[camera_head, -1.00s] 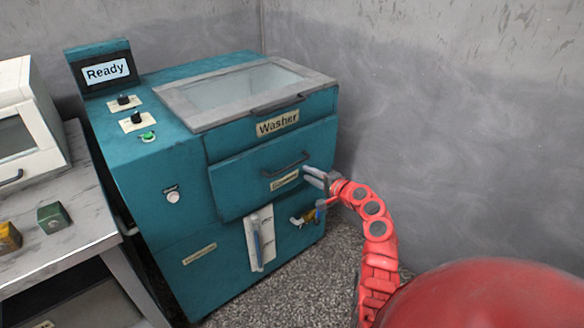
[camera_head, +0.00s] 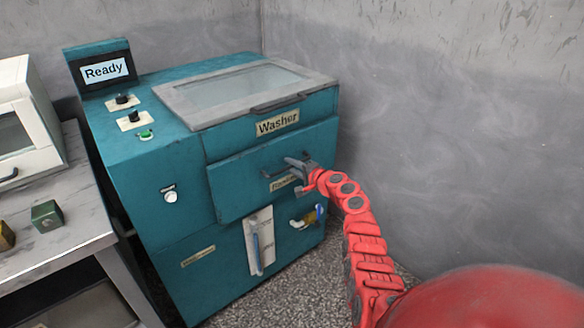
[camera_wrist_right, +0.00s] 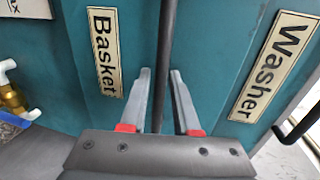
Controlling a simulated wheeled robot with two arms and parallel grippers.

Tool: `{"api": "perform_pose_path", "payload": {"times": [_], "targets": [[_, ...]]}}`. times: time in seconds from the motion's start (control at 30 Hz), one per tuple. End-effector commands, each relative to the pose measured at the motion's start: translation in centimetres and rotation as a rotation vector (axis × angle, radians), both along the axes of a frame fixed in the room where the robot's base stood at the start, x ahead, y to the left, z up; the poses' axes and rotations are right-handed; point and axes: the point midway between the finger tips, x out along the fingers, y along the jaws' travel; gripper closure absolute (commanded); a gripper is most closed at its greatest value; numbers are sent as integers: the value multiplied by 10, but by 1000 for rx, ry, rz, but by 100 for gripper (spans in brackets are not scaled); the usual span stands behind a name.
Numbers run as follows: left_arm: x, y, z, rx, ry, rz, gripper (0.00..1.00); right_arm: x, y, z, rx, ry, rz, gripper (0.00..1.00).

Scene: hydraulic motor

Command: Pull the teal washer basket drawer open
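The teal washer (camera_head: 150,190) stands against the grey wall. Its basket drawer (camera_head: 235,187) has a dark bar handle (camera_head: 270,176) and a "Basket" label (camera_head: 283,183); the drawer front looks flush or nearly so. My right gripper (camera_head: 292,166) is at the handle's right part. In the right wrist view the drawer handle (camera_wrist_right: 166,50) runs between the two open fingers of the gripper (camera_wrist_right: 160,90), with gaps on both sides. The "Basket" label (camera_wrist_right: 105,50) shows left of the fingers. My left gripper is not in view.
Above the drawer is the washer lid (camera_head: 245,88) with its own handle (camera_head: 278,103). A valve (camera_head: 305,218) and a level gauge (camera_head: 259,240) sit below. A bench (camera_head: 60,235) with a green block (camera_head: 46,215) stands left. Speckled floor is free to the right.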

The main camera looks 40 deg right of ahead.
Motion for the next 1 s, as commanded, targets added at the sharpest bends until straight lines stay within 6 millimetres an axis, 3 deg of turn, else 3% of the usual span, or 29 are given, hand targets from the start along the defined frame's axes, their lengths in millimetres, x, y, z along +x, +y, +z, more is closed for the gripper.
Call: {"api": "perform_pose_path", "payload": {"times": [0.07,0.23,1.0], "targets": [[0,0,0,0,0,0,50,0,0,0,0,0,0,70],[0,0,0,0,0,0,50,0,0,0,0,0,0,100],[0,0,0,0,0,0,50,0,-1,0,0,1,-1,100]]}}
